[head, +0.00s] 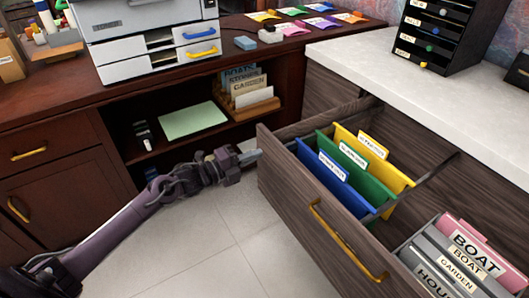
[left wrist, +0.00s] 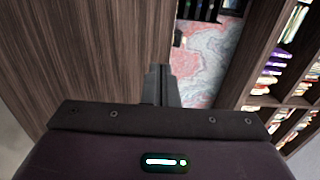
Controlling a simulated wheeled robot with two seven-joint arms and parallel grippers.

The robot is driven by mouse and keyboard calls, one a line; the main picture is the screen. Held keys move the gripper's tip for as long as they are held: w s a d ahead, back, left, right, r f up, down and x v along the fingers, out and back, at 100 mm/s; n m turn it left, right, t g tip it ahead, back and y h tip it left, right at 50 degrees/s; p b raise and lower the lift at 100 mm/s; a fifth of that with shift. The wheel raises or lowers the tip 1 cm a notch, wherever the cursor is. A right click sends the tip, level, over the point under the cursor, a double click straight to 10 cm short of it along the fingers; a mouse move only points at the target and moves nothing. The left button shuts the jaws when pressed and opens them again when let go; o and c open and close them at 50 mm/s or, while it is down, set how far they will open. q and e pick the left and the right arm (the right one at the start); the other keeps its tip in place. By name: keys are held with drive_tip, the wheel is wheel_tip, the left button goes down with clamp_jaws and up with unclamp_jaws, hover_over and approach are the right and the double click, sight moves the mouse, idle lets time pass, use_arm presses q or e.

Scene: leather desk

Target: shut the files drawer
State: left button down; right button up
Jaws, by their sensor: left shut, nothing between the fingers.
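The files drawer (head: 300,205) is dark wood-grain and stands pulled out of the cabinet on the right of the head view. Blue, green and yellow labelled folders (head: 358,170) hang in it, and a gold handle (head: 345,243) is on its front. My left gripper (head: 254,156) is shut and empty, beside the drawer's far left corner. From the head view I cannot tell whether it touches the drawer. In the left wrist view the shut fingers (left wrist: 160,85) show in front of a wood-grain panel (left wrist: 90,60). My right gripper is not in view.
Grey and pink files (head: 462,258) lie in the drawer's near part. A white countertop (head: 400,75) lies above the drawer, with a black labelled organizer (head: 440,32). A brown desk (head: 60,95) with a printer (head: 150,40) and open shelves stands behind. The tiled floor (head: 210,250) left of the drawer is clear.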

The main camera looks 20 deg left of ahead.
sight(274, 147)
use_arm(q)
drive_tip(key=shift+x, duration=2.05)
